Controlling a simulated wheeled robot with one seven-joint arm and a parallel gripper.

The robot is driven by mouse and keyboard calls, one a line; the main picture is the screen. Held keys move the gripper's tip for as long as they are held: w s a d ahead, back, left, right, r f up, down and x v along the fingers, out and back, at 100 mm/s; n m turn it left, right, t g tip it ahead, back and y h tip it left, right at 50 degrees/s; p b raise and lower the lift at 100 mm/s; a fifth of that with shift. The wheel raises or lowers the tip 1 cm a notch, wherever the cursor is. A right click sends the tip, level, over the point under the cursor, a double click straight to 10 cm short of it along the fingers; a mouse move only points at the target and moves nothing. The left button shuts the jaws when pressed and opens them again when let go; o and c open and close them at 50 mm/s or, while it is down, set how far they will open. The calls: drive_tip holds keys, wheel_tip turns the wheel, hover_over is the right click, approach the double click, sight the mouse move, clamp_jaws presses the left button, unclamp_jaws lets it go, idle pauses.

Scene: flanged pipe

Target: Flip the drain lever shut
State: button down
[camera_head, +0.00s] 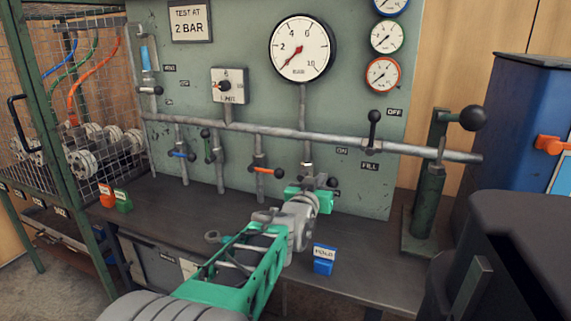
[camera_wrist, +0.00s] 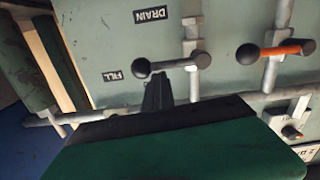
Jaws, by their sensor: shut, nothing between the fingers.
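The drain lever (camera_wrist: 168,65) lies crosswise on a vertical pipe in the wrist view, just under the DRAIN label (camera_wrist: 150,16), with a dark round knob at its left end. In the head view its knob (camera_head: 332,182) shows at the panel's lower middle, partly hidden by my green gripper. My gripper (camera_wrist: 158,78) is shut and empty. Its dark fingertips are right at the lever, between the knob and the pipe; I cannot tell whether they touch it. In the head view my gripper (camera_head: 312,198) is low in front of the panel.
An orange-handled lever (camera_head: 268,171) is left of my gripper. A black-knobbed lever (camera_head: 374,130) stands upright near the FILL label. A long horizontal pipe (camera_head: 270,130) crosses the panel. A blue tag block (camera_head: 323,260) sits on the bench. A hand pump (camera_head: 430,195) stands right.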

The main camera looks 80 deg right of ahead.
drive_tip(key=shift+f, duration=0.15)
drive_tip(key=w+a+r+p, duration=0.1)
drive_tip(key=a+r+p, duration=0.3)
drive_tip(key=a, duration=0.6)
drive_tip(key=shift+w+a+r, duration=0.3)
drive_tip(key=shift+w, duration=0.05)
